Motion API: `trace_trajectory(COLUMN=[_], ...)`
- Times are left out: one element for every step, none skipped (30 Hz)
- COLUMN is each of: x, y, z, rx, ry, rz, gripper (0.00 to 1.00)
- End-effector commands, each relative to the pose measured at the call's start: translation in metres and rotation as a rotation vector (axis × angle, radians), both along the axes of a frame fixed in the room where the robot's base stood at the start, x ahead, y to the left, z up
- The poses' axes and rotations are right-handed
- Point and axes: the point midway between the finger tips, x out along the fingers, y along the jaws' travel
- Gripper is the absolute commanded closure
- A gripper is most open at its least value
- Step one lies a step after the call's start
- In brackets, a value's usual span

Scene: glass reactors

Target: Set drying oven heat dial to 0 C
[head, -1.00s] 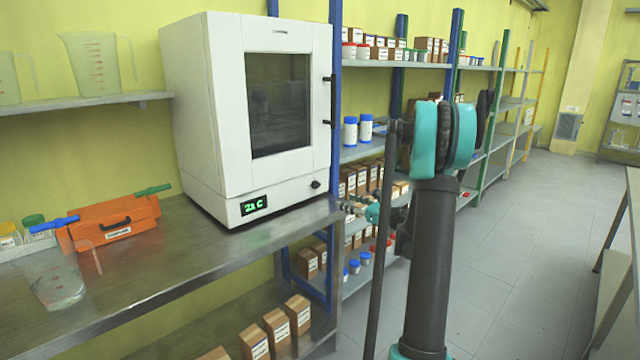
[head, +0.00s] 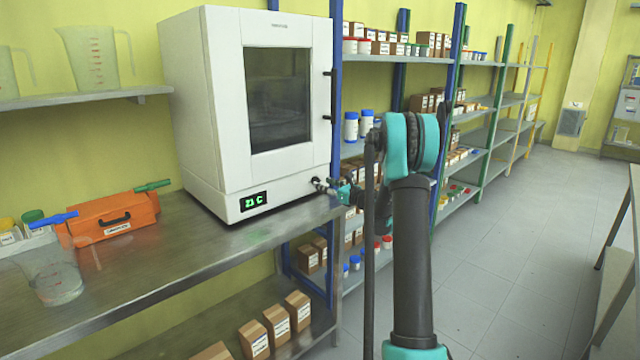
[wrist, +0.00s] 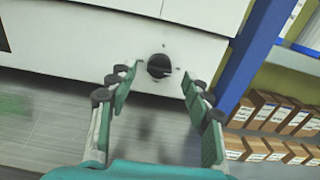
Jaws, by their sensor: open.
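The white drying oven (head: 225,110) stands on the metal bench, its door shut. Its green display (head: 253,201) appears to read 23 C or similar; the digits are blurry. The black heat dial (wrist: 159,66) is on the lower right of the front panel, with small marks around it. In the head view the dial (head: 316,181) is partly hidden by my gripper (head: 327,186). In the wrist view my gripper (wrist: 157,80) is open, with one finger on each side of the dial. The fingers look apart from the dial.
A blue shelf post (wrist: 240,58) stands just right of the oven, with boxes (wrist: 275,112) on shelves beyond. An orange case (head: 110,215) and a clear beaker (head: 55,280) are on the bench (head: 190,245) at left. The bench before the oven is clear.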

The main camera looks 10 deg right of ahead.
Motion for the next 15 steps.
trace_trajectory(x=[0.007, 0.010, 0.014, 0.016, 0.018, 0.021, 0.022, 0.024, 0.025, 0.025, 0.026, 0.026, 0.026, 0.026, 0.026], y=[0.005, 0.007, 0.010, 0.012, 0.014, 0.015, 0.016, 0.017, 0.018, 0.018, 0.018, 0.019, 0.019, 0.019, 0.019], z=[0.000, 0.000, 0.000, 0.000, 0.000, 0.000, 0.000, 0.000, 0.000, 0.000, 0.000, 0.000, 0.000, 0.000, 0.000], rx=[0.000, 0.000, 0.000, 0.000, 0.000, 0.000, 0.000, 0.000, 0.000, 0.000, 0.000, 0.000, 0.000, 0.000, 0.000], ry=[0.000, 0.000, 0.000, 0.000, 0.000, 0.000, 0.000, 0.000, 0.000, 0.000, 0.000, 0.000, 0.000, 0.000, 0.000], rz=[0.001, 0.000, 0.001, 0.001, 0.001, 0.001, 0.000, 0.000, 0.000, -0.001, -0.001, -0.001, -0.001, -0.001, -0.001], gripper=[0.50, 0.50, 0.50, 0.50, 0.50, 0.50, 0.50, 0.50, 0.50, 0.50, 0.50, 0.50, 0.50, 0.50, 0.50])
